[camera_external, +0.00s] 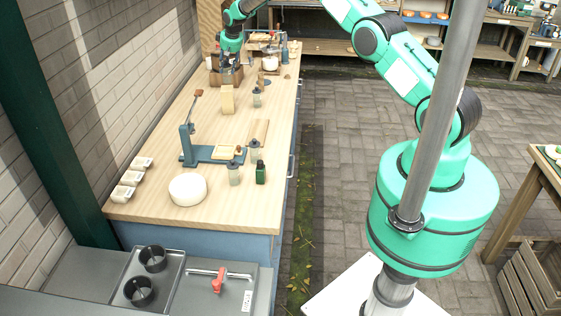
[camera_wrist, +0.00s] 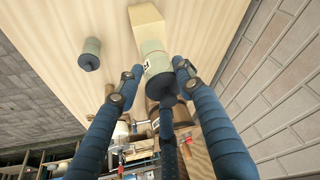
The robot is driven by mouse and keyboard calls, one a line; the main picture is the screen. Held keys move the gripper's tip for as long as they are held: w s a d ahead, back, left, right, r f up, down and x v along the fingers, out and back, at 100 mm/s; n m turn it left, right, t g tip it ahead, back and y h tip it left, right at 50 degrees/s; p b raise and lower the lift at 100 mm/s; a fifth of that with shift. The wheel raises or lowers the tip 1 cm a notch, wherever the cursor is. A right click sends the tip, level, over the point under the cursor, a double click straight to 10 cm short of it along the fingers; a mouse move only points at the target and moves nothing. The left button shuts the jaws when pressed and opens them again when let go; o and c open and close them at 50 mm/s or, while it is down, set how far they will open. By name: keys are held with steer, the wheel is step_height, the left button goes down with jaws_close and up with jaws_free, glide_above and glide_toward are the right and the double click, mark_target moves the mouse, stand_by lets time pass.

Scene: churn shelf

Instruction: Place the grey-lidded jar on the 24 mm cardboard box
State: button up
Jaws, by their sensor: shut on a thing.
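My gripper (camera_wrist: 156,78) has dark blue fingers and is shut on a grey-lidded jar (camera_wrist: 156,64) with a pale body and a small label. In the wrist view the jar's base overlaps the near end of a tan block-like box (camera_wrist: 146,22); I cannot tell whether they touch. This looks like the cardboard box; its size cannot be read. In the external view the box (camera_external: 227,99) stands on the worktop, nearer the camera than my gripper (camera_external: 230,66). The held jar is not clear there. Another grey-lidded jar (camera_external: 256,98) stands right of the box.
A brown wooden crate (camera_external: 226,77) is below my gripper at the far end of the worktop (camera_external: 155,170). A blue press-like stand (camera_external: 188,145), a white round block (camera_external: 187,189), a green bottle (camera_external: 260,172) and more jars stand nearer. A brick wall runs along the left.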

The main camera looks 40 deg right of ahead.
mark_target(226, 72)
steer(key=shift+w, duration=0.7)
steer(key=shift+f, duration=0.1)
steer(key=shift+f+p, duration=0.45)
steer(key=shift+f, duration=1.2)
steer(key=shift+f, duration=0.15)
steer(key=o, duration=1.3)
steer(key=shift+c, duration=0.2)
steer(key=b+v, duration=0.1)
steer(key=v, duration=1.1)
